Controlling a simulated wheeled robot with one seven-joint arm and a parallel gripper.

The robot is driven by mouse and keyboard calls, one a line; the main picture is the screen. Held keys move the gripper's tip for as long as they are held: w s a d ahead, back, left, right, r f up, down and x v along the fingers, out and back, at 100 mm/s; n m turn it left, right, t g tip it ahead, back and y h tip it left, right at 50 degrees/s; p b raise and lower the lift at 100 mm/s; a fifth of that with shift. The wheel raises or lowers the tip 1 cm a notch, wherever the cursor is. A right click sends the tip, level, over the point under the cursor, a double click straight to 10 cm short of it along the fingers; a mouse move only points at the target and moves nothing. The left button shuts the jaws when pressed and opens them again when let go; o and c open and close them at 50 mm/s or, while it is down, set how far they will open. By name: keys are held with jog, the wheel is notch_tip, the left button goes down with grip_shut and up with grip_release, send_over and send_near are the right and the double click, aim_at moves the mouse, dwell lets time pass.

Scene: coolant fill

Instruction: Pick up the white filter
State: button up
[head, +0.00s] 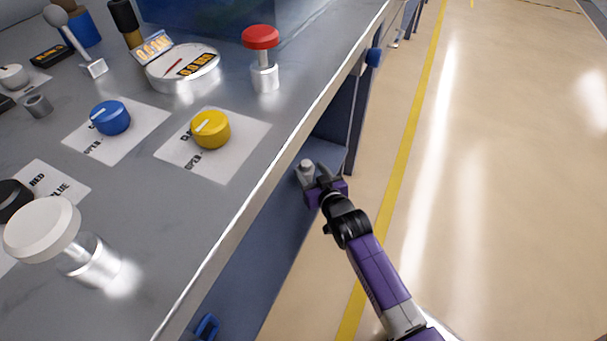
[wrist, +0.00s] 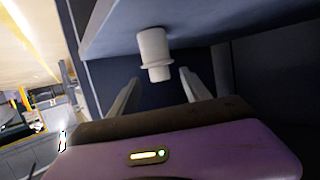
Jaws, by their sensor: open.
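The white filter (head: 306,169) is a small pale cylinder on the blue-grey shelf (head: 326,153) in the open bay beneath the counter. In the wrist view the filter (wrist: 155,50) has a wider collar near its free end, and its other end meets the shelf surface (wrist: 210,18). My gripper (head: 318,178) is beside the filter in the head view. In the wrist view its fingers (wrist: 158,90) are apart, one to each side of the filter's line, with the filter just beyond the tips. I see no contact. Nothing is held.
The metal counter (head: 255,185) runs along the left, its edge close to my gripper. It carries a yellow knob (head: 211,129), a blue knob (head: 110,117), a red-topped button (head: 261,55) and a white-topped button (head: 42,229). Open floor (head: 500,200) lies to the right.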

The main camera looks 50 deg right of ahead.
aim_at(303, 161)
jog(key=b+x, duration=0.3)
jog(key=x, duration=0.4)
jog(key=shift+w+d+f, duration=0.1)
jog(key=shift+w+d, duration=0.05)
jog(key=shift+w, duration=0.1)
grip_shut()
